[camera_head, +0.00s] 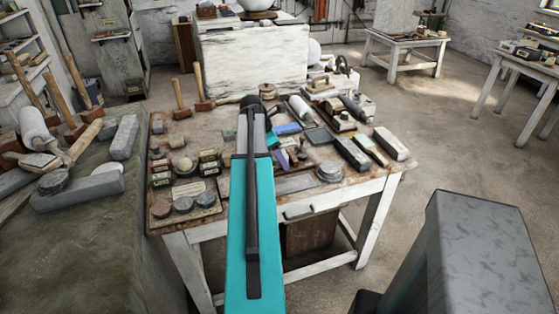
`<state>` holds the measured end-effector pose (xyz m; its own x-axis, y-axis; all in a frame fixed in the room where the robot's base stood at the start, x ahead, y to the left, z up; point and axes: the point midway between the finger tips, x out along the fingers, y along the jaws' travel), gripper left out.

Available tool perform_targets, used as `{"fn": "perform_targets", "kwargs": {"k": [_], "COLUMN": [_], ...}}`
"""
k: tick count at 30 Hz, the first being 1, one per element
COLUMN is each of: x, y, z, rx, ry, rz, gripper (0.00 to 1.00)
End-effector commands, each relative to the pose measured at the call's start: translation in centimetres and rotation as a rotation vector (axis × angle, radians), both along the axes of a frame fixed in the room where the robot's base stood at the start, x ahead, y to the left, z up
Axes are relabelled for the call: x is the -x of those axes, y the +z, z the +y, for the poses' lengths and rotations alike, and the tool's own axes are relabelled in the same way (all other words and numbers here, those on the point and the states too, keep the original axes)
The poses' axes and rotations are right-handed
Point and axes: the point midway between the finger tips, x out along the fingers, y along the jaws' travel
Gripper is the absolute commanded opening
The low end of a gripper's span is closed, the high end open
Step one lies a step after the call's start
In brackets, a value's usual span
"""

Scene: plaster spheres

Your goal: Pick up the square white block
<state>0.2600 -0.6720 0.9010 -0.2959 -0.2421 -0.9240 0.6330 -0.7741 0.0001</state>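A pale, white-grey oblong block (391,143) lies at the right edge of the cluttered worktable (295,208). Another pale block (365,105) is farther back on the right. I cannot tell which, if either, is the square white block. My teal arm reaches over the table from the front, and its dark far end, where my gripper (252,106) would be, is above the table's middle. The fingers cannot be made out, and nothing is seen held. The arm hides part of the tabletop.
Dark oblong blocks (352,153), round grey discs (183,204) and small jars crowd the tabletop. Upright mallets (199,84) stand at its back left. A stone-like bench (90,245) with tools adjoins on the left. Open floor (450,150) lies to the right.

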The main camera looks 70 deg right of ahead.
Motion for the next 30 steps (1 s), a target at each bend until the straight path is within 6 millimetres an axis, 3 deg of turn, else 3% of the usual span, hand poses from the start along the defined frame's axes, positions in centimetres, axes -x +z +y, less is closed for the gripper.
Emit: {"fn": "perform_targets", "kwargs": {"k": [5, 15, 30], "x": [0.0, 0.1, 0.1], "y": [0.0, 0.0, 1.1], "z": [0.0, 0.0, -0.1], "rx": [0.0, 0.0, 0.003], "ry": [0.0, -0.001, -0.001], "rz": [0.0, 0.0, 0.0], "gripper": [0.66, 0.11, 0.11]}}
